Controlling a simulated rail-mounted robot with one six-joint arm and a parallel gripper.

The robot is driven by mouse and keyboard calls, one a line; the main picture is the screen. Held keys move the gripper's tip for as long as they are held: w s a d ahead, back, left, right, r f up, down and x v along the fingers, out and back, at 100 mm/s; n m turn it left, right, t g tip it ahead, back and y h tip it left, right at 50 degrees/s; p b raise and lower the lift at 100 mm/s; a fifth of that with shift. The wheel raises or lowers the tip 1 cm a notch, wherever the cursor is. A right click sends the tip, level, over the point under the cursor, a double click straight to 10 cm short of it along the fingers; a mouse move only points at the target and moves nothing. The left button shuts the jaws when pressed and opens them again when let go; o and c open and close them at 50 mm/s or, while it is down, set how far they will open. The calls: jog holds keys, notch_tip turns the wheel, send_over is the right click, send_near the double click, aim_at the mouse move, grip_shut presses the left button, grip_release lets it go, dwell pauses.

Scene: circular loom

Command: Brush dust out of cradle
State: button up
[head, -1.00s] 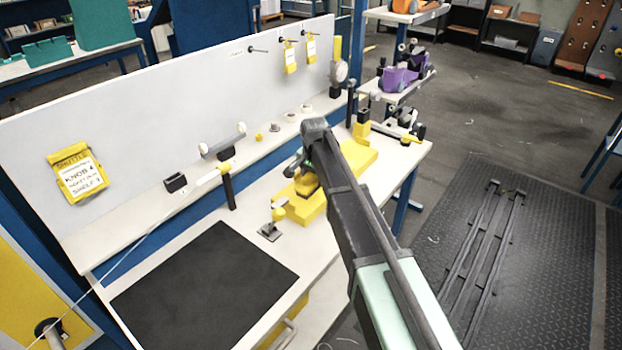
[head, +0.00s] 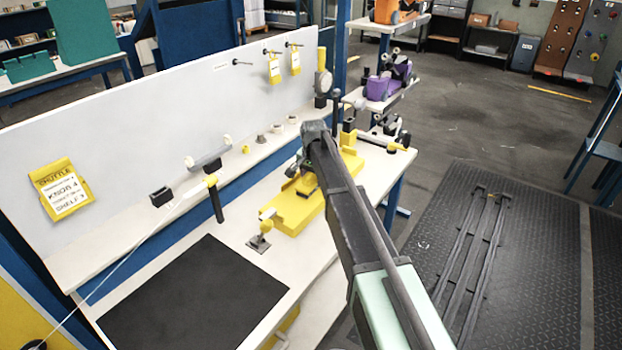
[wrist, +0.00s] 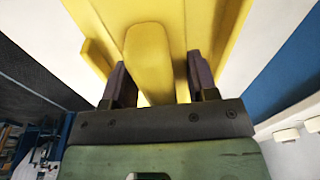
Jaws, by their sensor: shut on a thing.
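The yellow cradle (head: 290,215) lies on the white bench, long and block-like, with a raised lip at its near left end. My gripper (wrist: 160,80) is shut on a smooth yellow handle (wrist: 148,60), which stands between its two dark fingers in the wrist view. I take the handle for a brush; no bristles show. The cradle also fills the upper part of the wrist view (wrist: 222,20), right behind the handle. In the head view my gripper is low over the cradle and mostly hidden by my arm. I cannot make out any dust or whether the brush touches the cradle.
A yellow ball knob on a metal plate (head: 260,243) stands beside the cradle's near end. A black mat (head: 195,295) lies to the left. A black post with a yellow top (head: 215,200) and small parts line the back ledge. A shuttle tag (head: 62,190) hangs on the panel.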

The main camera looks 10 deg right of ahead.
jog(key=shift+w+d+r, duration=0.1)
jog(key=shift+w+d, duration=2.3)
jog(key=shift+w, duration=0.25)
jog(key=shift+w+d, duration=1.3)
jog(key=shift+w, duration=0.05)
notch_tip(320, 180, up, 6)
jog(key=p, duration=0.6)
notch_tip(320, 180, up, 3)
jog(key=p, duration=0.3)
